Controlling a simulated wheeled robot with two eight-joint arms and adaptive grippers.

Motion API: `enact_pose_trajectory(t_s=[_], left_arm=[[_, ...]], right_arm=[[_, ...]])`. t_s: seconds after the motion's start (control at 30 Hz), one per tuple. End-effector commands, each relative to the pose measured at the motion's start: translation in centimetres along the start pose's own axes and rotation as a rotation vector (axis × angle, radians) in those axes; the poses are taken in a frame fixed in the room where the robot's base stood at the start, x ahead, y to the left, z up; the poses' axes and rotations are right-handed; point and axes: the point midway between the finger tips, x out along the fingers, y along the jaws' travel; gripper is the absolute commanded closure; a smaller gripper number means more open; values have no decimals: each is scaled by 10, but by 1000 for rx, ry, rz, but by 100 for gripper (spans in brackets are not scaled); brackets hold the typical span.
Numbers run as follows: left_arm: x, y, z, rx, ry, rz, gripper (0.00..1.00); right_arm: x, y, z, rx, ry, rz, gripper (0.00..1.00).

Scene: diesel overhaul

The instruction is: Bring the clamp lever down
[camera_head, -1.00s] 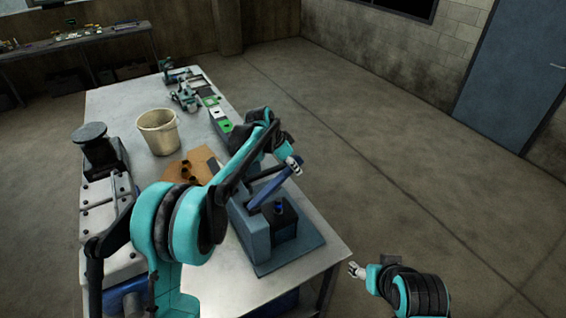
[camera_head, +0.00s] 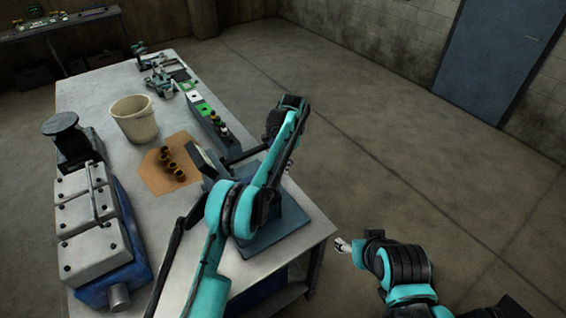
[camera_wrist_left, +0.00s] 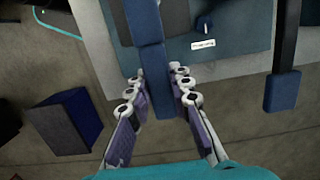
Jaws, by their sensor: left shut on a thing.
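The clamp lever is a blue bar (camera_wrist_left: 152,70) that runs down from the top of the left wrist view. My left gripper (camera_wrist_left: 157,97) is shut on it, with a finger on each side near its lower end. In the head view my left arm covers most of the lever and much of the clamp fixture, whose blue-grey base plate (camera_head: 272,238) lies at the table's near right corner. The left fingertips (camera_head: 289,168) only just show beside my arm. My right gripper (camera_head: 343,246) hangs beyond the table's right edge, away from the fixture; its finger opening is too small to judge.
A second bar with a blue end block (camera_wrist_left: 282,92) hangs at the right of the wrist view. A cream bucket (camera_head: 134,120), a brown sheet with several dark rings (camera_head: 152,178) and a grey engine block (camera_head: 92,215) stand on the table (camera_head: 95,97). Floor right of it is clear.

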Motion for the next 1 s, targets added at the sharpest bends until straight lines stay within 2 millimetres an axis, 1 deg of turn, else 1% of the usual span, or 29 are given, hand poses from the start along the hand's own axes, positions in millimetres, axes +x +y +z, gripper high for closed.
enact_pose_trajectory(t_s=[0.07,0.43,0.47,0.5,0.53,0.87,0.97,1.0], left_arm=[[4,1,0,1,-9,2,100],[6,2,0,1,-12,5,100],[6,2,0,1,-12,5,72],[6,1,0,1,-12,5,61],[6,1,0,1,-12,4,58],[1,1,0,1,-10,2,58],[-10,0,0,1,-10,2,58],[-16,1,0,1,-10,2,58]], right_arm=[[0,0,0,0,0,0,39],[1,0,1,0,0,0,39],[1,0,1,0,0,0,39],[1,0,1,0,0,0,39],[1,0,1,0,0,0,39],[0,0,0,0,0,0,39],[0,0,0,0,0,0,39],[0,0,0,0,0,0,39]])
